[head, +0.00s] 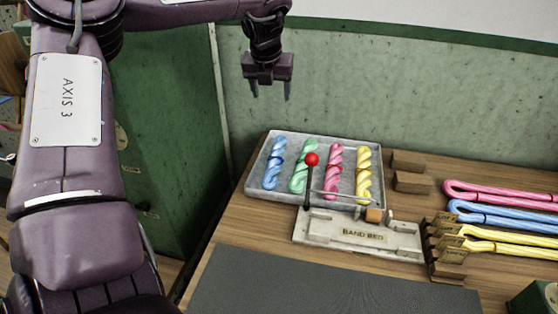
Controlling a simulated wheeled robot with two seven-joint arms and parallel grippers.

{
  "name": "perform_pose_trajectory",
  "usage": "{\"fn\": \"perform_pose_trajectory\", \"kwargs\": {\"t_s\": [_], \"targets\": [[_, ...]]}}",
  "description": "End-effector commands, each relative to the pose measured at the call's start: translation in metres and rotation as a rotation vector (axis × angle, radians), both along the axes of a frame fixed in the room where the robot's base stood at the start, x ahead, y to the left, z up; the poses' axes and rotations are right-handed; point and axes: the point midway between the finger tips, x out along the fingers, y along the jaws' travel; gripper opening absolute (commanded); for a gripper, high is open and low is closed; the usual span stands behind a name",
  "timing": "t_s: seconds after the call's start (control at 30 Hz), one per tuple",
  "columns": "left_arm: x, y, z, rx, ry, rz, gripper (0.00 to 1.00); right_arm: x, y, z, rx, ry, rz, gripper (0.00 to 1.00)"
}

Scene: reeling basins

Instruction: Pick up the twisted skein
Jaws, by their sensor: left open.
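Several twisted skeins lie side by side in a grey tray (254,188) on the wooden table: a blue one (274,163), a green one (302,168), a pink one (333,172) and a yellow one (363,175). My left gripper (269,90) is open and empty, pointing down. It is up behind the tray in the picture, near the green wall, apart from the skeins. My right gripper is not in view.
A fixture labelled "BAND BED" (412,241) with a red-knobbed lever (311,160) stands in front of the tray. Looped pink (500,193), blue (500,214) and yellow (500,240) skeins lie at the right. A dark mat (320,285) is clear in front.

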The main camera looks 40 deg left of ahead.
Motion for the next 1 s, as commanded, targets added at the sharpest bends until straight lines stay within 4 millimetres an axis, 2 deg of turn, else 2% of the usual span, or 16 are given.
{"fn": "perform_pose_trajectory", "kwargs": {"t_s": [0.03,0.27,0.53,0.73,1.0], "targets": [[0.0,0.0,-0.016,0.0,0.0,0.0,0.64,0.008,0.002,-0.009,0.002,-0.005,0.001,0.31],[0.0,0.0,-0.06,0.0,0.0,0.0,0.64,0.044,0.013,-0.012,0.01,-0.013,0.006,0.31],[0.0,0.0,-0.128,0.0,0.0,0.0,0.64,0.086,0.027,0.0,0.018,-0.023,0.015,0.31],[0.0,0.0,-0.146,0.0,0.0,0.0,0.64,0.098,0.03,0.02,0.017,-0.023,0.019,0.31],[0.009,0.004,-0.17,0.0,0.002,0.0,0.64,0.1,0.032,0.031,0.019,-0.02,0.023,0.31]]}}
